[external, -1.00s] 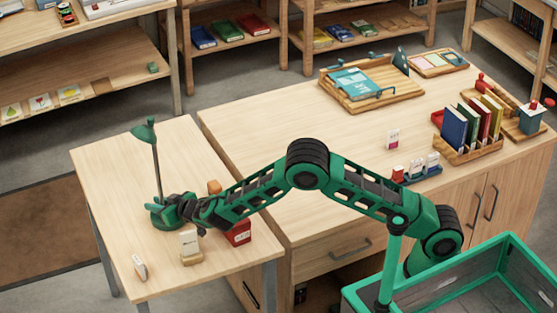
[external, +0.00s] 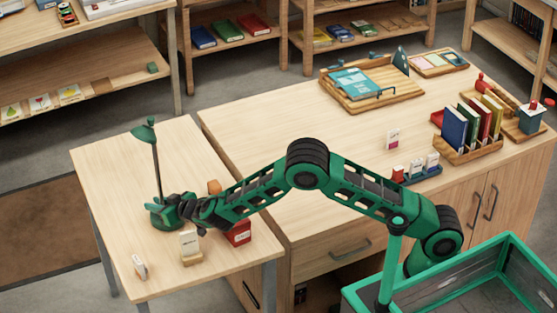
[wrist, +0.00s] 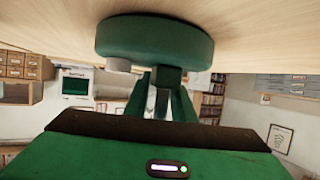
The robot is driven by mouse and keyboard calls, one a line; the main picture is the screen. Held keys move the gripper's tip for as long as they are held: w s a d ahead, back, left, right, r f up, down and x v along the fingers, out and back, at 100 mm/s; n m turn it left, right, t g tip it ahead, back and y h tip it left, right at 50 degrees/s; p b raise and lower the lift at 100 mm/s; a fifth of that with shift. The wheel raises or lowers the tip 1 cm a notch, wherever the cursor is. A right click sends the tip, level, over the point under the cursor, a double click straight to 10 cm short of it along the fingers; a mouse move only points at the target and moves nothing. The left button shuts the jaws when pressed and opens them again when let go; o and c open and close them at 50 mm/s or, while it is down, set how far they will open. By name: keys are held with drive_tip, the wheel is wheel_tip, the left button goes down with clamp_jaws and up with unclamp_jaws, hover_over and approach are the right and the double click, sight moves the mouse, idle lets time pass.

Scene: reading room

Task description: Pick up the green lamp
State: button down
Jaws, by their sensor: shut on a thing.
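The green lamp (external: 145,132) stands upright on the small light-wood table (external: 110,165), with a round base, a thin stem and a small shade. My gripper (external: 172,206) is at the lamp's lower part, just above its base, and is shut on it. In the wrist view, which looks upside down, the thick green lamp base (wrist: 155,38) lies against the tabletop (wrist: 250,30). The fingers of my gripper (wrist: 162,95) reach to the lamp just beside the base. The exact contact of the fingertips is partly hidden.
A white card on a wooden stand (external: 190,246) and a red box (external: 238,233) stand close to my gripper. A small white item (external: 139,266) is near the table's front corner. An orange object (external: 214,187) sits behind my arm. The table's left part is clear.

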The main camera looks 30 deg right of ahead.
drive_tip(key=shift+w+r, duration=0.15)
drive_tip(key=shift+r, duration=0.2)
